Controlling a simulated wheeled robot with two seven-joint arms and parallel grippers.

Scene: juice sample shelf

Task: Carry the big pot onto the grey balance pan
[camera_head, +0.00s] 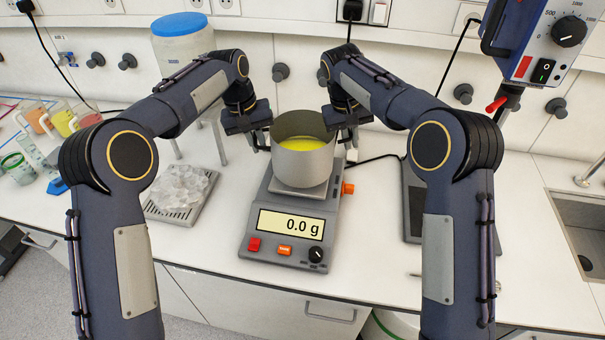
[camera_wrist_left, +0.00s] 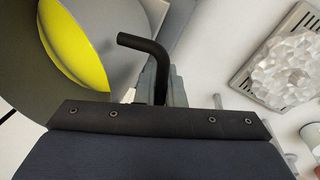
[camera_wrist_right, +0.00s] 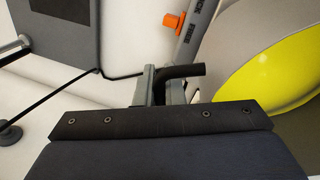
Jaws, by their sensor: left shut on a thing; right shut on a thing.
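The big pot (camera_head: 304,162) is a grey metal pot with yellow liquid inside. I cannot tell whether pot and pan touch. My left gripper (camera_head: 262,143) is shut on the pot's left black handle, which shows in the left wrist view (camera_wrist_left: 145,48). My right gripper (camera_head: 345,139) is shut on the right black handle, seen in the right wrist view (camera_wrist_right: 182,71). The pan is mostly hidden under the pot.
A metal grid tray of ice (camera_head: 180,190) lies left of the scale. A white container with a blue lid (camera_head: 181,38) stands behind my left arm. Beakers with coloured juice (camera_head: 62,120) are at the far left. A dark flat plate (camera_head: 413,205) and a sink (camera_head: 583,225) are at the right.

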